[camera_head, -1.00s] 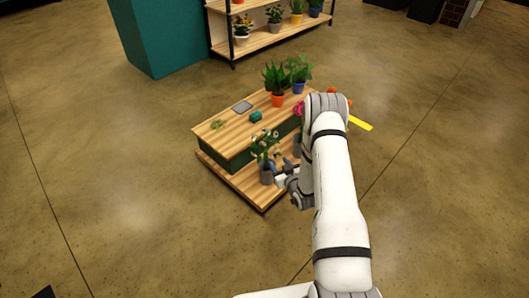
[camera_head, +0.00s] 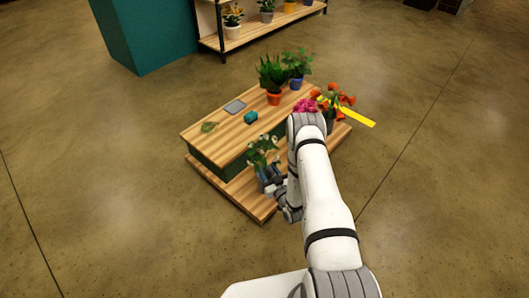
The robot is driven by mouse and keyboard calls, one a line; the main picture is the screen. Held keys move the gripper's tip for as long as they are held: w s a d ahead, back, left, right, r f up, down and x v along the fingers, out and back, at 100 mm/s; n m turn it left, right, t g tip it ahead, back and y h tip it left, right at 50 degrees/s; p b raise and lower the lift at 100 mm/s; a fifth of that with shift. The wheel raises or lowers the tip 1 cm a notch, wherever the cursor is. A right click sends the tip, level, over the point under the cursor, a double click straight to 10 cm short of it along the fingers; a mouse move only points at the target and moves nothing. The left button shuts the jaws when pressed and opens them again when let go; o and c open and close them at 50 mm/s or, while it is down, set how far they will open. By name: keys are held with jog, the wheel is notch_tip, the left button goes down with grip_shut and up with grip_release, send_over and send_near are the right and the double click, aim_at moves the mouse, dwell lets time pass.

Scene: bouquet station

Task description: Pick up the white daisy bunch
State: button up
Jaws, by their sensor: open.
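The white daisy bunch (camera_head: 262,150), white blooms with green leaves, stands in a grey container (camera_head: 264,174) on the low wooden step (camera_head: 240,191) in front of the bench. My gripper (camera_head: 271,184) is open at the container's right side, low beside the bunch. My wrist and the small size of the picture partly hide the jaws, so I cannot tell whether they touch the stems or the container.
Pink flowers (camera_head: 306,105) and orange flowers (camera_head: 336,99) stand to the right, partly behind my arm. The wooden bench top (camera_head: 215,133) holds a grey plate (camera_head: 235,106), a teal item (camera_head: 250,117) and potted plants (camera_head: 273,79). Open floor lies left.

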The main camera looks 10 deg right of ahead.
aim_at(265, 164)
jog(key=x, duration=0.1)
jog(key=b+x, duration=0.1)
jog(key=x, duration=0.2)
jog(key=shift+w+d+f+b, duration=0.2)
jog(key=shift+w+d+b, duration=0.05)
jog(key=shift+w+b, duration=0.2)
jog(key=shift+w+r, duration=0.1)
jog(key=shift+w, duration=0.2)
grip_shut()
